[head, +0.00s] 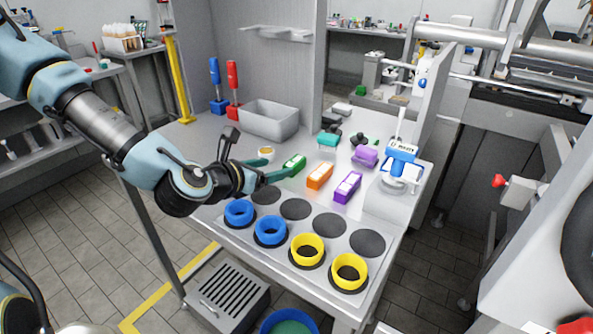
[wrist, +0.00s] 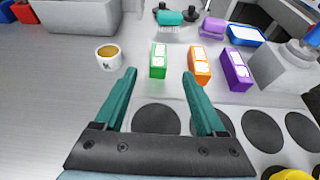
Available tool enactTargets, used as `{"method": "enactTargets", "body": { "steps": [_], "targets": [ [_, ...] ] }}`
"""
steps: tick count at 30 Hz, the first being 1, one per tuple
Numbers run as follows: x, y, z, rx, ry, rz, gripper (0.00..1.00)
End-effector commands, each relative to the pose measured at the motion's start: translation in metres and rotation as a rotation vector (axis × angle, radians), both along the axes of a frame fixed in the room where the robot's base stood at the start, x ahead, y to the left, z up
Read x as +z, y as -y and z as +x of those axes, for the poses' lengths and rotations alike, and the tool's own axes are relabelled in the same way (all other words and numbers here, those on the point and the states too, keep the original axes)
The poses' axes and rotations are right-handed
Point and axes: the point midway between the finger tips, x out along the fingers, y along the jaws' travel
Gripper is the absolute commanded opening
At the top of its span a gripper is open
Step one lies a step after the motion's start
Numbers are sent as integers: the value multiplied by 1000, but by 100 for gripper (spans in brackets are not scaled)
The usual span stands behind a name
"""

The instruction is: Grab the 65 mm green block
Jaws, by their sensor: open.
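The green block (head: 293,164) lies on the table, left of the orange block, with a white label on its top. In the wrist view the green block (wrist: 158,62) is ahead of my gripper, roughly centred between the lines of its two fingers. My gripper (wrist: 160,80) has teal fingers spread wide with nothing between them. In the head view my gripper (head: 278,173) is low over the table, close to the near left side of the green block. I cannot tell from these views how high the fingertips are above the table.
An orange block (wrist: 200,67) and a purple block (wrist: 236,70) stand right of the green one. A white cup (wrist: 109,58) is to its left. Blue rings (head: 239,213) and yellow rings (head: 307,250) sit on dark discs in front. A grey bin (head: 268,121) is behind.

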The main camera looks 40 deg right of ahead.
Motion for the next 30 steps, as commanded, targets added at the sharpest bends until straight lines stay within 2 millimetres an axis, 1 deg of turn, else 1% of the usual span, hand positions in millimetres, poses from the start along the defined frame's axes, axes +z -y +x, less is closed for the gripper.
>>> {"method": "enactTargets", "body": {
  "steps": [1,16,17,19,26,30],
  "targets": [
    [-8,2,2,0,5,-2,72],
    [-14,19,1,-3,1,1,72],
    [-12,25,3,-3,-3,0,72],
    [-14,34,5,-4,-4,1,72],
    [-20,47,9,-4,-3,1,72],
    [-27,64,17,-3,-2,2,72]
  ]
}}
